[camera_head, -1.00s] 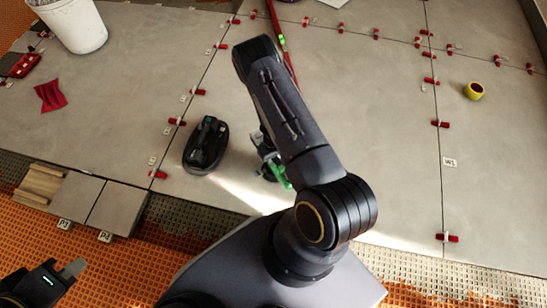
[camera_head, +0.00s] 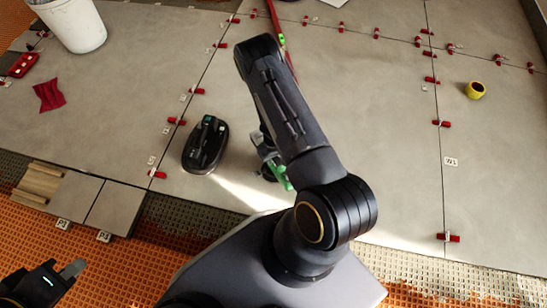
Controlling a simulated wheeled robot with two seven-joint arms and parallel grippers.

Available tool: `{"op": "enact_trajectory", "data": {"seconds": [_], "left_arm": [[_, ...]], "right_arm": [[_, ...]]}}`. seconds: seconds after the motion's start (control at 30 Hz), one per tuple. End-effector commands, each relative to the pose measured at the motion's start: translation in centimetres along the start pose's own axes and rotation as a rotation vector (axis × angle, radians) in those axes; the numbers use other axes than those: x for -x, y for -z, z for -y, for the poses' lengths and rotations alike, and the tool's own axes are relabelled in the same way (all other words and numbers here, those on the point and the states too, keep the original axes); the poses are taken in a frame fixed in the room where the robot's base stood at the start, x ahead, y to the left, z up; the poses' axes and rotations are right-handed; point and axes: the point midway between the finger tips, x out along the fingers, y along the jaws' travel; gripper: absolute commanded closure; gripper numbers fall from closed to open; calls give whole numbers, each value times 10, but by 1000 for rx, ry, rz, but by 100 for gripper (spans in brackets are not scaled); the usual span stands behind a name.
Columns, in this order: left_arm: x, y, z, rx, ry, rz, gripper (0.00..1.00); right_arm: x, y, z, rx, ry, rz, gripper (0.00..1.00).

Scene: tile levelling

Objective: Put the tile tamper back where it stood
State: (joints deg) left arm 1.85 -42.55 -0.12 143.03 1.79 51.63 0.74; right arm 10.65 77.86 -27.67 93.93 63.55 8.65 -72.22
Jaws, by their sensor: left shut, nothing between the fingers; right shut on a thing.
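My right gripper (camera_head: 262,147) is partly hidden behind my dark forearm, over the large grey tile. It is shut on a tool with a bright green part (camera_head: 283,176) and a dark lower part, which I take for the tile tamper. Most of this tool is hidden, and I cannot tell whether it touches the tile. A black oval tool (camera_head: 205,148) with teal marks on top stands on the tile just left of it, apart from the gripper. My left gripper (camera_head: 72,269) is shut and empty at the lower left, over the orange mat.
A white bucket (camera_head: 72,22) and a red cloth-like piece (camera_head: 49,95) are at the upper left. Red levelling clips (camera_head: 177,122) line the joints. A yellow roll (camera_head: 475,90) lies right. Cut tiles (camera_head: 115,208) lie at the lower left. The right tile is mostly clear.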

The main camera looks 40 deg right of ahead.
Motion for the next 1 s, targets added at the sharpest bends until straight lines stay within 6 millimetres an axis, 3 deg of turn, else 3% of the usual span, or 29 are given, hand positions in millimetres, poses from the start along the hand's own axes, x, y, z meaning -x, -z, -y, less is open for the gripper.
{"op": "enact_trajectory", "data": {"seconds": [0.9, 0.93, 1.0], "left_arm": [[-5, -3, 2, 0, 0, 0, 100], [-5, -3, 2, 0, 0, 0, 100], [-5, -3, 2, 0, 0, 0, 100]], "right_arm": [[-6, 1, 0, 0, 0, -2, 100], [-6, 1, 0, 0, 0, -2, 74], [-6, 1, 0, 0, 0, -1, 65]]}}
